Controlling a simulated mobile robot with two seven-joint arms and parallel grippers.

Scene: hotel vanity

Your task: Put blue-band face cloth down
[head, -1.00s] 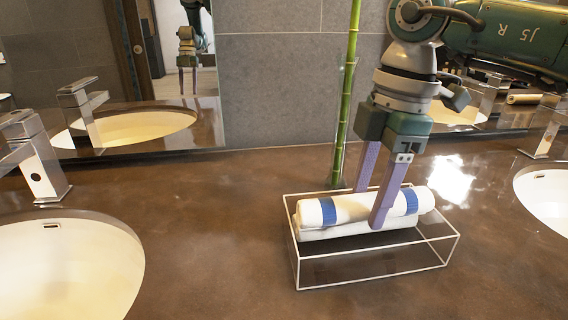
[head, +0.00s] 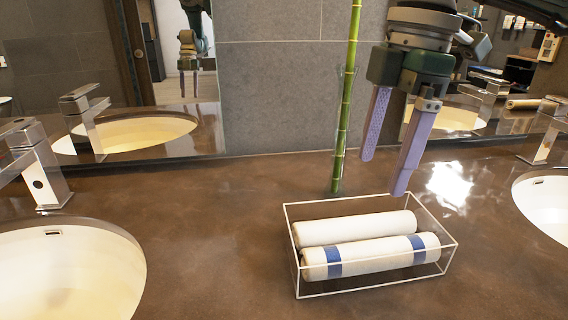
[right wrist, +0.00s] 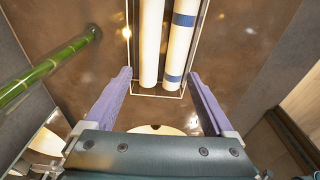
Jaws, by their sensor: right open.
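The blue-band face cloth (head: 375,255) is a white roll with two blue bands. It lies in the front of a clear, white-edged box (head: 372,291) on the counter, and it also shows in the right wrist view (right wrist: 179,50). A plain white roll (head: 355,228) lies beside it at the back of the box, and in the right wrist view (right wrist: 150,45) it is on the left. My right gripper (head: 384,175) is open and empty above the back right of the box, clear of both rolls. My left gripper is not in view, except possibly as a mirror reflection.
A green bamboo stalk (head: 345,110) stands behind the box, close to the right gripper. A sink (head: 75,270) with a chrome faucet (head: 40,170) is at left, and another sink (head: 545,200) is at right. The brown counter (head: 215,225) is bare left of the box.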

